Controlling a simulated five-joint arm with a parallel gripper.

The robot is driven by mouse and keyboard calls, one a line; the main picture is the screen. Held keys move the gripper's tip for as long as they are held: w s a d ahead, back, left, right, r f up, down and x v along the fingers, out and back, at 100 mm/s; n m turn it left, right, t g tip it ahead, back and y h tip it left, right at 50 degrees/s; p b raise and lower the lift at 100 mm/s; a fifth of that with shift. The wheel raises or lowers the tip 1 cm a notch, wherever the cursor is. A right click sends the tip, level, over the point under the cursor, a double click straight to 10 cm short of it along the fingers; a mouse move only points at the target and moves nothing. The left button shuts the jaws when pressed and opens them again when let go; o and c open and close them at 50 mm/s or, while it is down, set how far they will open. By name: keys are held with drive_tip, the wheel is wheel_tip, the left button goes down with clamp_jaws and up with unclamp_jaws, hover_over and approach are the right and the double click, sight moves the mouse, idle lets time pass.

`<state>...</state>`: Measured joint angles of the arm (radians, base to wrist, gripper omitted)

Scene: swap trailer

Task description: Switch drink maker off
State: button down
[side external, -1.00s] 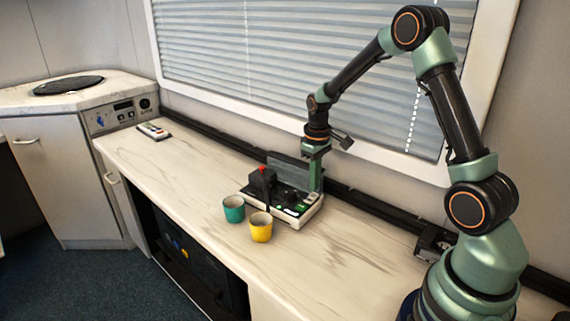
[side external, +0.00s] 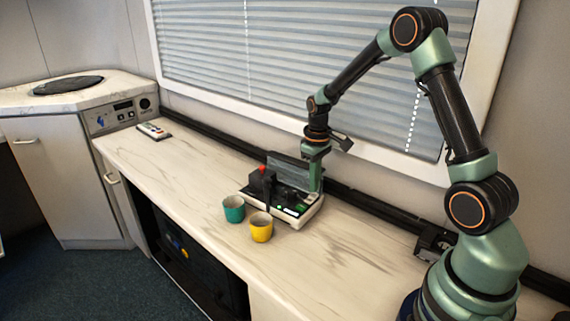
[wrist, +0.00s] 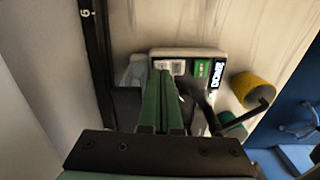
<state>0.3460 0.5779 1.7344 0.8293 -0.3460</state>
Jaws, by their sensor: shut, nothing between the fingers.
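The drink maker (side external: 284,206) stands on the wooden counter, a low machine with a white base, a dark top with a red knob, and small green and white panels at its front right. It also shows in the wrist view (wrist: 188,54). My gripper (side external: 315,188) points down over the machine's right rear part, its green fingers together and empty. In the wrist view the closed fingers (wrist: 165,75) reach over the machine beside its panels. I cannot tell whether the tips touch it. The fingers hide part of its top.
A teal cup (side external: 233,209) and a yellow cup (side external: 261,228) stand in front of the machine. A small remote-like panel (side external: 153,131) lies at the counter's far left end. A dark rail (side external: 385,207) runs along the wall behind. The counter left of the machine is clear.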

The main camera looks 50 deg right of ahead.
sight(314, 195)
drive_tip(key=shift+f, duration=0.75)
idle(0.3)
drive_tip(key=shift+r, duration=3.55)
drive_tip(key=s+a+r+t, duration=0.5)
drive_tip(key=s+a+r, duration=0.7)
drive_tip(key=a, duration=0.3)
drive_tip(key=shift+s+r+t, duration=0.3)
drive_tip(key=shift+s+r, duration=0.1)
drive_tip(key=shift+s, duration=0.05)
